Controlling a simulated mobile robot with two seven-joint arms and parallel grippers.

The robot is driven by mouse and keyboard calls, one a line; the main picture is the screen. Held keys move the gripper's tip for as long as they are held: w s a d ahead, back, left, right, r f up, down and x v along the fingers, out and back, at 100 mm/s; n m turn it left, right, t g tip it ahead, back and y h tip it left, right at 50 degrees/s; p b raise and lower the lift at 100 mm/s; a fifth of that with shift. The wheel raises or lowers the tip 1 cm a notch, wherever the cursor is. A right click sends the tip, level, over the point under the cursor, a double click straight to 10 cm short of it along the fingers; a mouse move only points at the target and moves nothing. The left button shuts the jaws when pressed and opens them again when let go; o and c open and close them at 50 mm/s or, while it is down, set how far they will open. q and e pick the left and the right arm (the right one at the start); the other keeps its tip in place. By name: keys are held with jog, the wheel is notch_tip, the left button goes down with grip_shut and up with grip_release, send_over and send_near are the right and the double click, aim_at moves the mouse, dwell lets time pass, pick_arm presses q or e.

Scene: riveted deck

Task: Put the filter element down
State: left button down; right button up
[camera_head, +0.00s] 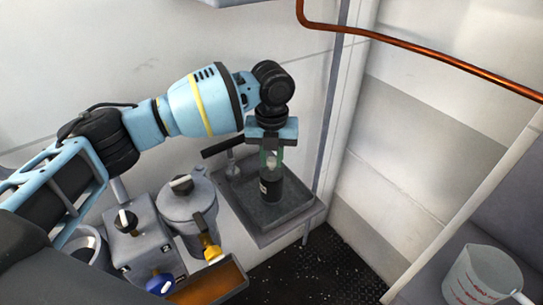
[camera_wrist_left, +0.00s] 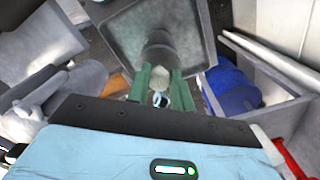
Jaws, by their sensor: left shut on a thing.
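The filter element (camera_head: 271,191) is a dark upright cylinder with a small pale label and a pale top. My left gripper (camera_head: 271,160) points straight down with green fingers shut on its top. The cylinder is over the grey square tray (camera_head: 252,216); I cannot tell whether its base touches the floor of the tray. In the left wrist view, the green fingers of my left gripper (camera_wrist_left: 156,85) close on the pale top, and the dark filter element (camera_wrist_left: 158,48) extends beyond into the tray (camera_wrist_left: 120,28). My right gripper is not in view.
A grey canister (camera_head: 186,212) with a yellow valve (camera_head: 212,252) stands left of the tray, beside a grey box (camera_head: 134,236) with a dark knob. An orange-brown open tray (camera_head: 208,284) is in front. A clear measuring jug (camera_head: 480,278) stands at lower right. A wall rises behind.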

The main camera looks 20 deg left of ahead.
pick_arm(q)
jog(key=c, duration=1.2)
grip_release()
jog(key=shift+f, duration=0.15)
jog(key=shift+c, duration=0.2)
jog(key=shift+r, duration=3.95)
jog(key=shift+f, duration=0.1)
